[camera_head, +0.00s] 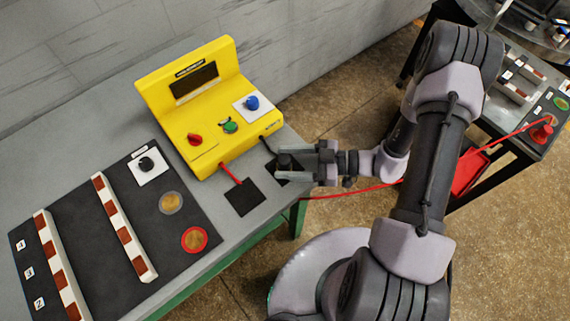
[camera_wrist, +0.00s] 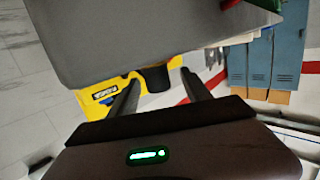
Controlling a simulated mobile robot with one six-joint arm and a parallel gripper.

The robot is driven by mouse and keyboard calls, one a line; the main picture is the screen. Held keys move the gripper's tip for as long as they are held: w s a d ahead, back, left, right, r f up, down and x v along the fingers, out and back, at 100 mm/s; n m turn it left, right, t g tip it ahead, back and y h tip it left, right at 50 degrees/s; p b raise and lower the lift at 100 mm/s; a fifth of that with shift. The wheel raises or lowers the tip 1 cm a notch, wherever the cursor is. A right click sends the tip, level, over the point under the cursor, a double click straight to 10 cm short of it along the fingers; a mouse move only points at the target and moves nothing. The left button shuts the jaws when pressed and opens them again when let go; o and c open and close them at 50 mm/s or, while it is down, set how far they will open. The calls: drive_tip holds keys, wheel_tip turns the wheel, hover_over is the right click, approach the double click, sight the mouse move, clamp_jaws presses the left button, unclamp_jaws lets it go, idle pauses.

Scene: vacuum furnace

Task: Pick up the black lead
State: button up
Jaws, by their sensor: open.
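The black lead (camera_head: 264,146) comes out of the front of the yellow instrument (camera_head: 211,106) and runs toward a dark square pad, where my gripper hides much of it. My gripper (camera_head: 286,166) is low over the table's right edge, with its fingers around the dark end of the lead. In the wrist view the fingers of my gripper (camera_wrist: 160,90) are apart, with a dark rounded piece (camera_wrist: 157,78), likely the lead's end, between their tips. Whether the fingers touch it cannot be told.
A red lead (camera_head: 231,173) ends at another black pad (camera_head: 244,199) just left of my gripper. A black board (camera_head: 85,235) with striped bars fills the table's left. A red cable (camera_head: 350,188) runs past my arm toward a second table (camera_head: 525,85) at right.

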sight(273, 166)
drive_tip(key=b+x, duration=0.1)
drive_tip(key=x, duration=0.3)
drive_tip(key=shift+w+f, duration=0.15)
clamp_jaws()
